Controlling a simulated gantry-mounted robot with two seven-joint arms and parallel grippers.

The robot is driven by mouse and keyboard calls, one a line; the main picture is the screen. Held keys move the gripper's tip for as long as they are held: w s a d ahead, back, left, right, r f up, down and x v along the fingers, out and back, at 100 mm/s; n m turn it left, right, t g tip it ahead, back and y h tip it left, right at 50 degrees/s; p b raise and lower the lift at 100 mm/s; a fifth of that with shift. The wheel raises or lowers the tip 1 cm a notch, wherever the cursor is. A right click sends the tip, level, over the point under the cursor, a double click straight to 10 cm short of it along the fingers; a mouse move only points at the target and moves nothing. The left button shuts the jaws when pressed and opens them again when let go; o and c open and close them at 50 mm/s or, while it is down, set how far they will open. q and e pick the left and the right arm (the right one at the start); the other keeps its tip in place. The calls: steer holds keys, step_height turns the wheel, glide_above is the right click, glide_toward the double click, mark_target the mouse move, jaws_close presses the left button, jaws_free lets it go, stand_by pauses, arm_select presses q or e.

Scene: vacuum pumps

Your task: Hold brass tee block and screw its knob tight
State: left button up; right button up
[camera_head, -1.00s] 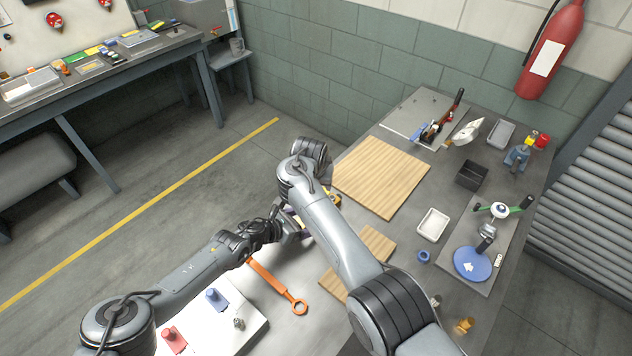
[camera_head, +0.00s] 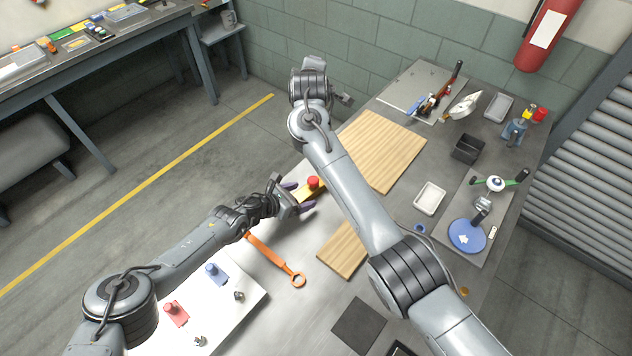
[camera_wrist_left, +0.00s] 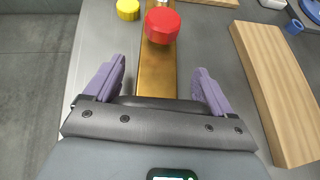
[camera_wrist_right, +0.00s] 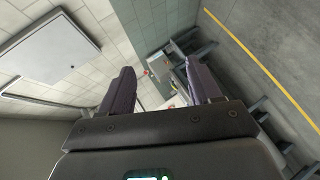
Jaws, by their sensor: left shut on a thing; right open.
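The brass tee block (camera_head: 305,191) lies at the near left edge of the bench, with its red knob (camera_head: 313,182) on top. In the left wrist view the brass bar (camera_wrist_left: 157,70) runs between the fingers, and the red knob (camera_wrist_left: 161,24) stands beyond the fingertips. My left gripper (camera_head: 298,199) is shut on the brass tee block. How tightly the knob is seated cannot be seen. My right gripper (camera_head: 343,98) is away from the block, beyond the bench's far left edge. In the right wrist view it (camera_wrist_right: 158,88) is open and empty.
An orange wrench (camera_head: 272,258) lies near the left forearm. Wooden boards (camera_head: 382,150) lie right of the block, partly behind my right arm. A white board (camera_head: 240,305) with red and blue parts is in front. A white tray (camera_head: 429,198) and a blue disc (camera_head: 467,236) are farther right.

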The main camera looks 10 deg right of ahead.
step_height(320, 180, up, 6)
steer(key=s+n+t+y, duration=0.2)
steer(key=n+t+y, duration=0.25)
steer(key=n, duration=0.95)
steer(key=s+a+f+n+g+y, duration=0.2)
steer(key=s+a+f+n+y, duration=0.25)
steer(key=s+f+n, duration=0.55)
steer(key=s+d+f+n+g+y, duration=0.1)
steer(key=s+d+f+n+g, duration=0.2)
steer(key=f, duration=0.6)
steer(key=n+g+h, duration=0.1)
steer(key=h, duration=0.1)
glide_toward(313, 181)
steer(key=x, duration=0.9)
steer(key=shift+w+d+f, duration=0.1)
steer(key=shift+d+f, duration=0.05)
steer(key=shift+d, duration=0.05)
